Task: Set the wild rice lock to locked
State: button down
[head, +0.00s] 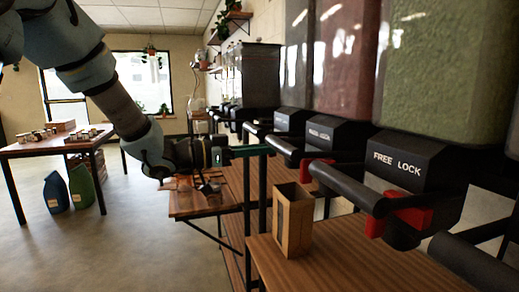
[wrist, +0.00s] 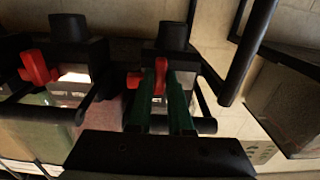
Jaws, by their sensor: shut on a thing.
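A row of black dispensers with "FREE LOCK" labels runs along the right of the head view. The nearest dispenser (head: 398,163) has a red lever (head: 408,219), and another red lever (head: 311,171) shows on the one behind it. My gripper (head: 266,150) reaches in from the left to a dispenser farther back. In the wrist view its green fingers (wrist: 167,80) are shut on a red lever (wrist: 160,82) under a black spout (wrist: 174,36). My gripper hides much of this lever. No name label is readable, so I cannot tell which dispenser holds wild rice.
A neighbouring dispenser has a red lever (wrist: 38,67) at the left of the wrist view. Black bars stick out from the dispensers. An open brown box (head: 293,222) stands on the wooden shelf (head: 345,258).

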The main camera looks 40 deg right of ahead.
jog(key=shift+s, duration=0.15)
jog(key=c, duration=0.8)
grip_release()
jog(key=shift+a, duration=0.1)
jog(key=shift+a, duration=0.1)
jog(key=b+v, duration=0.2)
jog(key=v, duration=0.8)
jog(key=shift+a+b, duration=0.3)
jog(key=shift+b, duration=0.05)
